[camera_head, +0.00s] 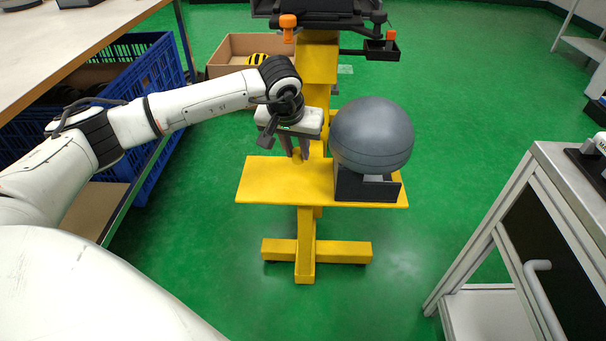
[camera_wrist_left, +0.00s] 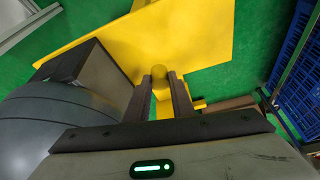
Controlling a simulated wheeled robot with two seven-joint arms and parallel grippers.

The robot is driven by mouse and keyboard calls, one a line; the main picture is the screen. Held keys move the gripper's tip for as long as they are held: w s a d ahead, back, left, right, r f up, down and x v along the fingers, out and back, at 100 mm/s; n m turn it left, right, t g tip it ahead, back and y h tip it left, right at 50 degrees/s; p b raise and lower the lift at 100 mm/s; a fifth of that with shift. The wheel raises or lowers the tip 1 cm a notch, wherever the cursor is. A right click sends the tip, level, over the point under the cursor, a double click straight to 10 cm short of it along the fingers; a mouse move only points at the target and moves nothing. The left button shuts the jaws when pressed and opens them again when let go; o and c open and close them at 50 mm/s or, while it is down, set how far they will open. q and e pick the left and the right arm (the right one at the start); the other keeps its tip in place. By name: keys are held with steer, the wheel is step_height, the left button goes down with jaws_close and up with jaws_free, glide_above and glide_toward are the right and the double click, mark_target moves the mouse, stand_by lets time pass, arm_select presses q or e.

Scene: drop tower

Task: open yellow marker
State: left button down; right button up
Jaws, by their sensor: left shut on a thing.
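The yellow marker (camera_head: 297,156) is a small yellow piece at the yellow platform of the tower. It also shows in the left wrist view (camera_wrist_left: 160,72), between the fingertips. My left gripper (camera_head: 297,152) points down over the platform and is shut on the marker. In the left wrist view the two dark fingers of my left gripper (camera_wrist_left: 160,82) stand on either side of it. The lower part of the marker is hard to tell from the yellow behind it. My right gripper is not in view.
A big dark grey ball (camera_head: 371,134) sits in a dark holder (camera_head: 367,187) right of my left gripper, on the yellow platform (camera_head: 262,182). A cardboard box (camera_head: 222,58) stands behind. A blue crate (camera_head: 158,85) is at left, a metal cart (camera_head: 516,209) at right.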

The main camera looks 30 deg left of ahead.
mark_target(297, 164)
arm_select(q)
step_height(297, 164, down, 6)
steer(key=shift+r+b, duration=0.25)
steer(key=shift+b, duration=0.65)
steer(key=shift+f, duration=0.1)
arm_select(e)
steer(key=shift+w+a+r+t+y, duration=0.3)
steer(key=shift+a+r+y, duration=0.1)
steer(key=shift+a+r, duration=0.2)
arm_select(q)
steer(key=shift+f, duration=0.15)
steer(key=c, duration=1.7)
jaws_free()
steer(key=shift+o, duration=0.8)
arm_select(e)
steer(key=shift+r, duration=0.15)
